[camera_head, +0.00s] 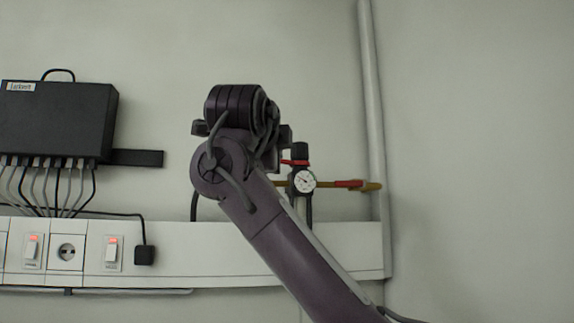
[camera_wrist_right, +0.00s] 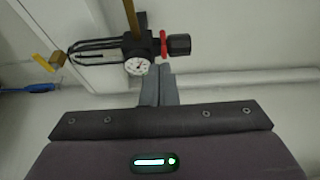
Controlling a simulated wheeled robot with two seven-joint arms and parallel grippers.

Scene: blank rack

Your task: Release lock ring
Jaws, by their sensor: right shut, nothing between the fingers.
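The red lock ring (camera_head: 294,162) sits under the black knob (camera_head: 299,149) of a wall-mounted regulator with a round white gauge (camera_head: 304,181). In the wrist view the red ring (camera_wrist_right: 163,43) is between the black knob (camera_wrist_right: 179,44) and the regulator body, with the gauge (camera_wrist_right: 139,65) beside it. My right gripper (camera_wrist_right: 160,70) is shut and empty, its fingertips just below the ring in the picture; I cannot tell the exact gap or whether they touch. In the head view my right arm and wrist hide this gripper and part of the regulator. My left gripper is not in view.
A brass-coloured pipe with a red part (camera_head: 350,184) runs from the regulator to a vertical wall pipe (camera_head: 372,110). A white trunking (camera_head: 190,250) with switches and a socket crosses the wall. A black box (camera_head: 58,115) with cables hangs at left. The right wall is bare.

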